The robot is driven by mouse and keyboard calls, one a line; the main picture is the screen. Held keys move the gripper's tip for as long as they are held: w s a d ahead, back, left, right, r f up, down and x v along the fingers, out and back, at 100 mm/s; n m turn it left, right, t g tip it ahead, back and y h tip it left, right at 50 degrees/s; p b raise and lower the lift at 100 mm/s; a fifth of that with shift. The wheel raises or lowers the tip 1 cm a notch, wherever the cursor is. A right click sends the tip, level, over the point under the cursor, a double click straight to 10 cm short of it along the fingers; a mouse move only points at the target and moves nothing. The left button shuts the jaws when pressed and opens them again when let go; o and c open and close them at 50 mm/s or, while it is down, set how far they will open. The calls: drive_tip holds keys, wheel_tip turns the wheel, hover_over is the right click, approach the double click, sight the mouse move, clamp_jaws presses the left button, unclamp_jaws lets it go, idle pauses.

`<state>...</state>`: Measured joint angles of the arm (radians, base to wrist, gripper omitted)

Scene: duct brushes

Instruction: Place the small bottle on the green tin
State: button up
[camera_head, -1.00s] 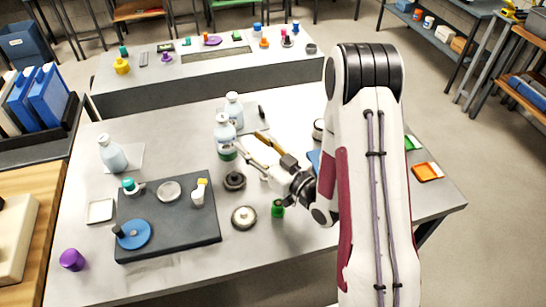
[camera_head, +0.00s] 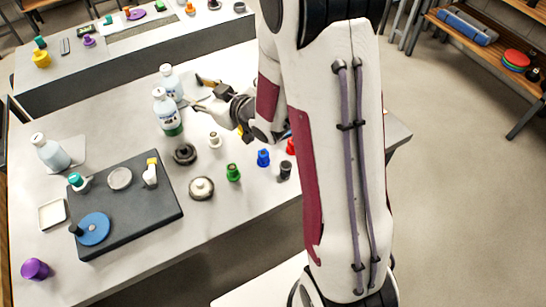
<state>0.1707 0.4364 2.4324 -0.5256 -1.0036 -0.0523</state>
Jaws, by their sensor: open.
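A small clear bottle (camera_head: 166,110) with a white cap and pale blue contents stands upright on the green tin (camera_head: 173,130). Only a green band of the tin shows below the bottle. My gripper (camera_head: 196,93) is open and empty to the right of the bottle, its fingers pointing left, with a gap between them and the bottle. A similar bottle (camera_head: 171,83) stands just behind it. Another similar bottle (camera_head: 51,153) stands at the left of the table. My arm hides the right part of the table.
A dark grey board (camera_head: 140,222) carries several small items, including a blue disc (camera_head: 93,229). Dark (camera_head: 185,154) and pale (camera_head: 201,188) round pieces lie in front of the tin. Small green (camera_head: 233,172), blue (camera_head: 263,158) and white (camera_head: 215,140) pieces stand below my gripper.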

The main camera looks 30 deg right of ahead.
drive_tip(key=s+d+r+m+g+h, duration=0.45)
drive_tip(key=s+r, duration=0.55)
drive_tip(key=s, duration=0.3)
drive_tip(key=s+a+g, duration=0.1)
drive_tip(key=s, duration=0.9)
drive_tip(key=s+a+r+m+g, duration=0.1)
drive_tip(key=s+g, duration=0.1)
drive_tip(key=s, duration=0.9)
drive_tip(key=shift+a+r, duration=0.25)
drive_tip(key=shift+a, duration=0.15)
